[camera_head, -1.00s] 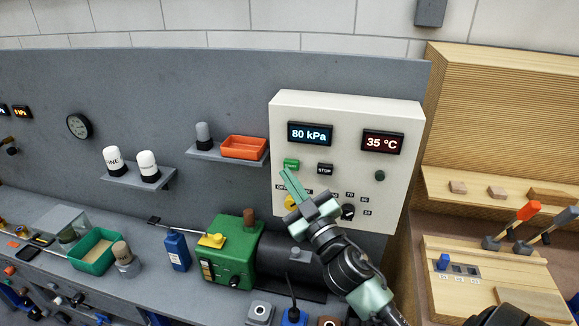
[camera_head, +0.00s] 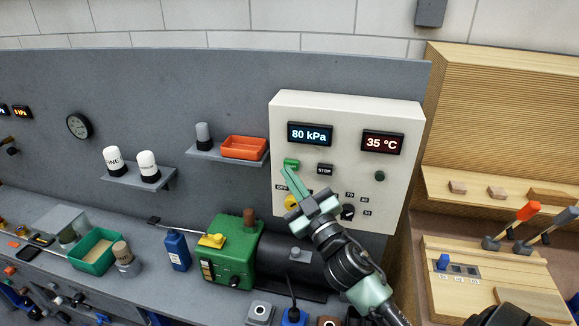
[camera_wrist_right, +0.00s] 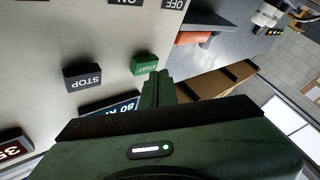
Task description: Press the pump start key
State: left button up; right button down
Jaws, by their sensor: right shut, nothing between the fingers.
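The green start key (camera_head: 291,164) is on the cream control panel (camera_head: 345,106), left of the black stop key (camera_head: 325,169). My right gripper (camera_head: 286,173) is shut and empty, its fingertips just below the start key in the head view. In the right wrist view the start key (camera_wrist_right: 145,64) shows upside down beside the tips of my closed fingers (camera_wrist_right: 158,76). The tips are very near the key; I cannot tell whether they touch it. The displays read 80 kPa (camera_head: 310,134) and 35 °C (camera_head: 382,142). My left gripper is not in view.
A green pump (camera_head: 232,258) with a black cylinder stands on the bench below the panel. A shelf with an orange tray (camera_head: 243,148) is left of the panel. A yellow knob (camera_head: 290,201) and a black knob (camera_head: 348,212) are low on the panel.

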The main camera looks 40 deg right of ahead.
jog(key=shift+w+d, duration=0.3)
jog(key=shift+d, duration=0.1)
dwell(0.7)
jog(key=shift+a, duration=0.1)
jog(key=shift+s+a, duration=0.65)
jog(key=shift+a, duration=0.05)
jog(key=shift+s+a, duration=0.95)
jog(key=shift+a, duration=0.2)
jog(key=shift+s+a, duration=0.95)
jog(key=shift+a, duration=0.15)
